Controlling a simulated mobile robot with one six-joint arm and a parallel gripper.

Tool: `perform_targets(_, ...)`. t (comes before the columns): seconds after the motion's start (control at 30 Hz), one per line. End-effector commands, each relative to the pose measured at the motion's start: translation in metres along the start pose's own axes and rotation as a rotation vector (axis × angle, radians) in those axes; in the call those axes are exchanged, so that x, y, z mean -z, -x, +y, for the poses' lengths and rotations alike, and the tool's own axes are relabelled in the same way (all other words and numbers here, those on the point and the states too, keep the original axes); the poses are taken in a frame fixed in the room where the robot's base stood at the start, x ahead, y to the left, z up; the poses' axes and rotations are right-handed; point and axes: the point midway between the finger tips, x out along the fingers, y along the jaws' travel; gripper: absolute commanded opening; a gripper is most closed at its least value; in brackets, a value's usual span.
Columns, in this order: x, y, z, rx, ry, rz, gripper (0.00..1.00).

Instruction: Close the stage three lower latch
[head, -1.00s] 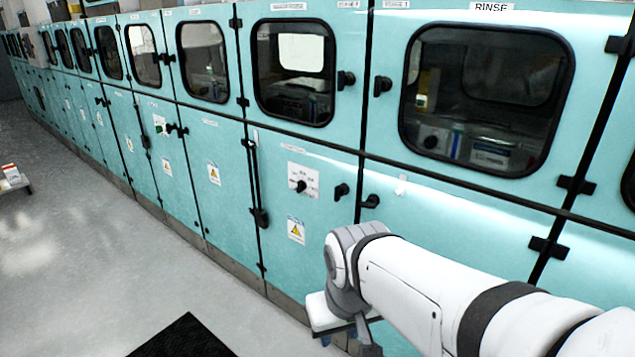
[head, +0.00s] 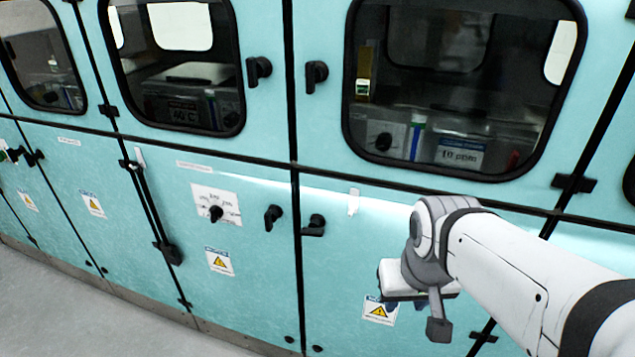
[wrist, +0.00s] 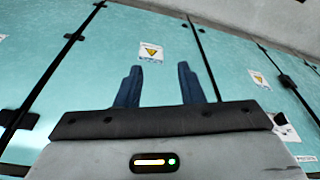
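Two black latches sit side by side at the seam of two teal lower doors in the head view. The left lower latch (head: 273,217) is on the door with a dial (head: 216,213); the right lower latch (head: 315,225) is on the neighbouring door. Both stand out from the panels, but I cannot read which is stage three. My gripper (wrist: 160,88) is open and empty in the wrist view, its two blue fingers apart before a teal door with a warning sticker (wrist: 150,52). In the head view my arm's end is right of and below the latches, its fingers not clear.
Upper windowed doors carry their own latches, one on the left (head: 258,70) and one on the right (head: 316,75). Black hinges (head: 573,184) and a vertical black fitting (head: 165,250) stick out from the cabinet front. Clear grey floor (head: 90,320) lies at lower left.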

Motion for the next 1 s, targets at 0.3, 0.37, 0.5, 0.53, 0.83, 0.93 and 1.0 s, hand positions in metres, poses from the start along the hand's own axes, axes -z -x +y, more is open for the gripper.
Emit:
perform_targets(0.3,0.002,-0.002,-0.002,0.006,-0.002,0.009,0.35)
perform_targets(0.37,0.008,-0.008,-0.009,0.024,-0.009,0.035,0.35)
perform_targets(0.5,0.044,-0.034,-0.032,0.123,-0.057,0.180,0.35)
perform_targets(0.53,0.055,-0.040,-0.043,0.155,-0.079,0.224,0.35)
perform_targets(0.83,0.156,-0.079,-0.145,0.481,-0.482,0.653,0.35)
perform_targets(0.93,0.178,-0.082,-0.173,0.614,-0.622,0.801,0.35)
perform_targets(1.0,0.186,-0.090,-0.181,0.654,-0.745,0.885,0.35)
